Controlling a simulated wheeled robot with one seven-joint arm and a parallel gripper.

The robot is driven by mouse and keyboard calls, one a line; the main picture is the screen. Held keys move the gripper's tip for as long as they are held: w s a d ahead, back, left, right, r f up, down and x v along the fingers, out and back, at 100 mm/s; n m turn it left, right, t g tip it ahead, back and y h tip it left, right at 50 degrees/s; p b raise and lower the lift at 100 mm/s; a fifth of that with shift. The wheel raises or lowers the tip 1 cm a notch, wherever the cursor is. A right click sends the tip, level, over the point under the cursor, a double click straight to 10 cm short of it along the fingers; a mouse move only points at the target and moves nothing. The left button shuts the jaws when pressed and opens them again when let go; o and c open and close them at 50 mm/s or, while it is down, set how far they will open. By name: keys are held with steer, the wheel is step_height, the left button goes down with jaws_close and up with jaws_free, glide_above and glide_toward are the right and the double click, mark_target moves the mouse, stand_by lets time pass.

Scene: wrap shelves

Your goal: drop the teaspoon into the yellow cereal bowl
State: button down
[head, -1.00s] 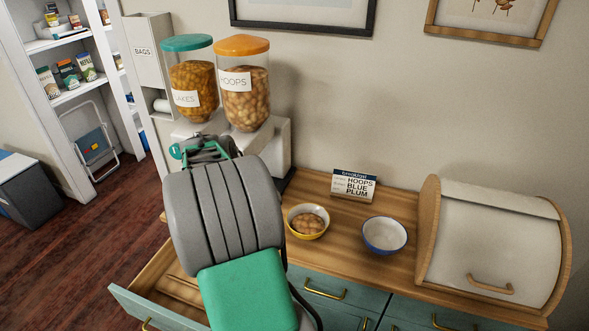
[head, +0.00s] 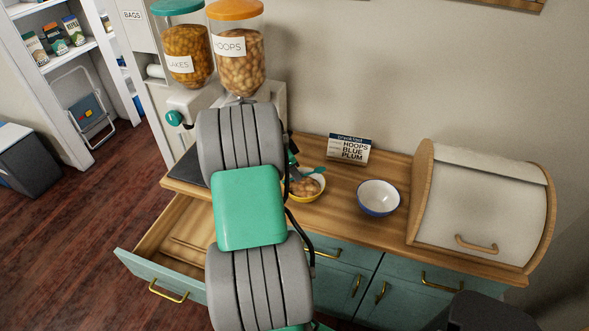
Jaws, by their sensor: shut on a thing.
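The yellow cereal bowl (head: 304,199) stands on the wooden counter, partly hidden by my arm, with brown hoops inside. My gripper (head: 298,173) is mostly hidden behind my arm, just above the bowl's left and back side. It is shut on the teaspoon (head: 317,170), of which a small green part shows over the bowl's back rim. The rest of the teaspoon is hidden or too small to make out.
A white bowl with a blue outside (head: 378,198) stands to the right. A breakfast card (head: 348,149) stands behind. A bread bin (head: 480,200) fills the counter's right end. Cereal dispensers (head: 236,55) stand at the back left. A drawer (head: 165,268) hangs open at front left.

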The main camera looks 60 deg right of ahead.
steer(key=c, duration=1.5)
jaws_free()
steer(key=shift+o, duration=0.2)
steer(key=shift+r, duration=0.1)
steer(key=b+v, duration=0.1)
steer(key=v, duration=0.6)
steer(key=shift+a+r, duration=0.15)
steer(key=shift+r, duration=0.2)
